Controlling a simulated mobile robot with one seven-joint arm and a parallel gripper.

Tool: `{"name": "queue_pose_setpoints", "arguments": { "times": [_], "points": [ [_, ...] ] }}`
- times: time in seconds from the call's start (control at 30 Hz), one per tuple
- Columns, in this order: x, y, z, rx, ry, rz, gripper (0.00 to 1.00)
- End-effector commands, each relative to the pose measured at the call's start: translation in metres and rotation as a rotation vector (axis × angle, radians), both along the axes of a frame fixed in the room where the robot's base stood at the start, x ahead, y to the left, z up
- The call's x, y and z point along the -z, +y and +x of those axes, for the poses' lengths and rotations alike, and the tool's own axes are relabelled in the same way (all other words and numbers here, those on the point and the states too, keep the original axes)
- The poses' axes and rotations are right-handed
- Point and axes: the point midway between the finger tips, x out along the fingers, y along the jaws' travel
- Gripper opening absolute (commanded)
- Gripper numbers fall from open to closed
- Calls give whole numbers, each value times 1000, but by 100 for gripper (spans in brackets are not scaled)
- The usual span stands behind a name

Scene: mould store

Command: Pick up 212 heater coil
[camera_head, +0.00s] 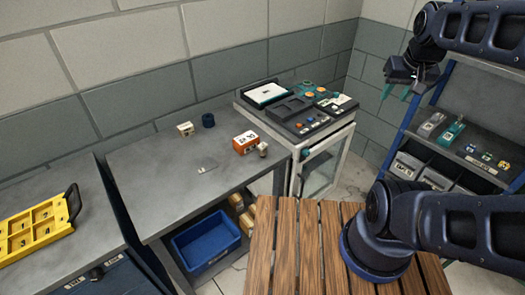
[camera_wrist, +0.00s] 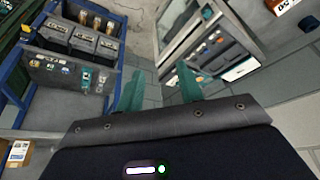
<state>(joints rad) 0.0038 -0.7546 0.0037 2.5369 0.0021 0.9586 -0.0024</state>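My gripper (camera_head: 395,93) is raised at the upper right of the head view, in front of the blue-framed shelf rack. Its two teal fingers stand apart with nothing between them; they also show in the wrist view (camera_wrist: 160,82). I cannot tell which thing is the 212 heater coil, as the labels are too small to read. Small things lie on the rack's upper shelf: a teal piece (camera_head: 452,132), a clear-and-grey piece (camera_head: 432,124) and several small bits (camera_head: 487,156). On the grey bench stand an orange-and-white box (camera_head: 245,142) and a dark blue cylinder (camera_head: 208,120).
The grey bench (camera_head: 165,190) has free room at its front. A yellow tray (camera_head: 35,233) lies on the left counter. A cabinet (camera_head: 325,165) with trays on top stands mid-room. Grey bins (camera_head: 408,165) fill the rack's lower shelf. A blue crate (camera_head: 206,243) sits under the bench.

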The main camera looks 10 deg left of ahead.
Motion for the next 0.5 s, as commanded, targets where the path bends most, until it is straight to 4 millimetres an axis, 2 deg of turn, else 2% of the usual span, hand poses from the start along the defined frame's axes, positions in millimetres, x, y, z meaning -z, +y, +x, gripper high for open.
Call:
{"name": "queue_pose_setpoints", "arguments": {
  "times": [0.23, 0.5],
  "points": [
    [4, 3, 5, -37, 29, -25, 37],
    [30, 24, 29, -256, 185, -195, 37]
  ]
}}
